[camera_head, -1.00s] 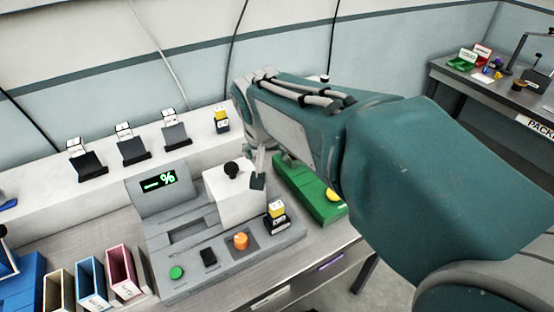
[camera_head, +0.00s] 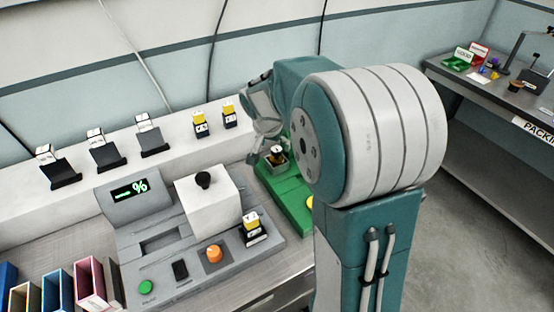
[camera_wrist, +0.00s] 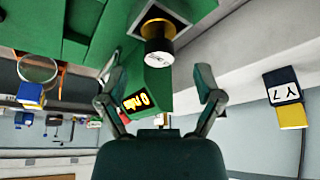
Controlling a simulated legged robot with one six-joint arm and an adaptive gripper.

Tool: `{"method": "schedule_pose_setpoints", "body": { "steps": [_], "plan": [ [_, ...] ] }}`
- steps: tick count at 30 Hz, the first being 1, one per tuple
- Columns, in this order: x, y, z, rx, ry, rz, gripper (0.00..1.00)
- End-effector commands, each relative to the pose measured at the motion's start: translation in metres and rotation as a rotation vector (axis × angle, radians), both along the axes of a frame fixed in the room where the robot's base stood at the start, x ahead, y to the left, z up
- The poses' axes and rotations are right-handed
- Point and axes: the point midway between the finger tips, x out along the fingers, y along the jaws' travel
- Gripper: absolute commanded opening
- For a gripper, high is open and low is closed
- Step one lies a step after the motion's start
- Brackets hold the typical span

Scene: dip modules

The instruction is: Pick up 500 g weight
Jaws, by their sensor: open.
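In the head view my gripper (camera_head: 256,148) is partly hidden, just left of the weight.
A grey station (camera_head: 175,250) with a white block (camera_head: 208,205) stands left of the green device. Yellow-topped modules (camera_head: 200,123) stand on the white ledge behind. Several black holders (camera_head: 64,173) stand further left. A side table (camera_head: 500,95) is at right.

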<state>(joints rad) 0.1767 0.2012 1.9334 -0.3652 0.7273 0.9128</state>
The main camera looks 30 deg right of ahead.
Motion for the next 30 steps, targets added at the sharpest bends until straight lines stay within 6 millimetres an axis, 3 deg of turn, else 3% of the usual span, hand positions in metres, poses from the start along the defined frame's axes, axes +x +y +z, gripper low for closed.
{"method": "schedule_pose_setpoints", "body": {
  "steps": [6,15,16,17,21,22,30],
  "plan": [
    [0.008,-0.013,-0.03,-0.001,0.004,0.0,0.84],
    [0.01,-0.014,-0.036,0.0,0.0,0.001,0.84],
    [0.01,-0.014,-0.036,-0.001,0.001,0.001,0.8],
    [0.01,-0.014,-0.036,-0.001,0.001,0.001,0.66],
    [0.01,-0.014,-0.036,0.0,0.0,0.001,0.04],
    [0.01,-0.014,-0.036,-0.001,0.001,0.001,0.0],
    [0.01,-0.014,-0.036,-0.002,0.0,0.001,0.0]
  ]
}}
